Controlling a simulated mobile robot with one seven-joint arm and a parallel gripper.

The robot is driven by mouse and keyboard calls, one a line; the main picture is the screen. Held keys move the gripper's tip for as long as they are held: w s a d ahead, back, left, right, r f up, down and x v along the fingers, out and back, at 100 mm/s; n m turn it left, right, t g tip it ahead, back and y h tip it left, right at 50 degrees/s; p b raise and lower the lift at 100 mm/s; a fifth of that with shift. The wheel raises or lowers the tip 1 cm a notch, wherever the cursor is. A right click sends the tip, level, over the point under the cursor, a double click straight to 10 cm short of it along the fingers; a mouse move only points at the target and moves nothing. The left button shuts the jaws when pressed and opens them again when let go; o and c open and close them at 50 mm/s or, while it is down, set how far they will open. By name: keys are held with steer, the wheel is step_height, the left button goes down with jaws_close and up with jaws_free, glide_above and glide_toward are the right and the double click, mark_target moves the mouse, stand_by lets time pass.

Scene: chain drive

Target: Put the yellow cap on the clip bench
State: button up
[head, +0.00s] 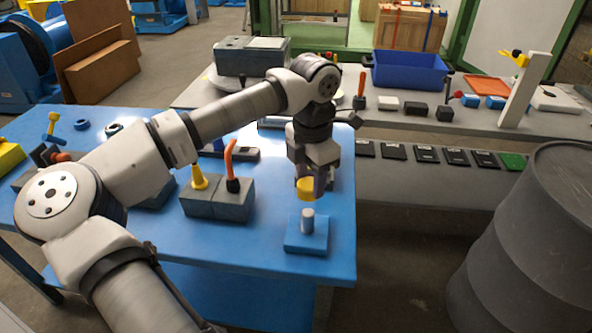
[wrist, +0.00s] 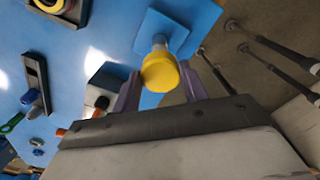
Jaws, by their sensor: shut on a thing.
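My gripper (head: 313,188) is shut on the yellow cap (head: 307,188). The cap also shows between the fingers in the wrist view (wrist: 161,72). In the head view the cap is just above a grey upright post (head: 308,220) on a blue square base (head: 306,236), near the right front corner of the blue table. In the wrist view the cap overlaps the post (wrist: 159,41); I cannot tell whether they touch. Which fixture is the clip bench is not clear from the frames.
On the blue table (head: 275,180), a grey block (head: 218,200) holds a yellow cone-shaped piece (head: 198,178) and an orange-handled tool (head: 231,168). Behind is a grey bench with a blue bin (head: 408,72) and a white upright (head: 525,90). A dark barrel (head: 530,240) stands at right.

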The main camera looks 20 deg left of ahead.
steer(key=s+a+r+n+b, duration=0.55)
steer(key=s+a+n, duration=0.2)
steer(key=a, duration=0.35)
steer(key=f+p, duration=0.1)
steer(key=f, duration=1.2)
steer(key=f+p, duration=0.1)
steer(key=f, duration=0.6)
steer(key=shift+w+d+f+p, duration=0.2)
steer(key=shift+w+p, duration=0.05)
steer(key=shift+p, duration=0.05)
steer(key=shift+f, duration=0.15)
steer(key=o, duration=1)
steer(key=shift+c, duration=0.2)
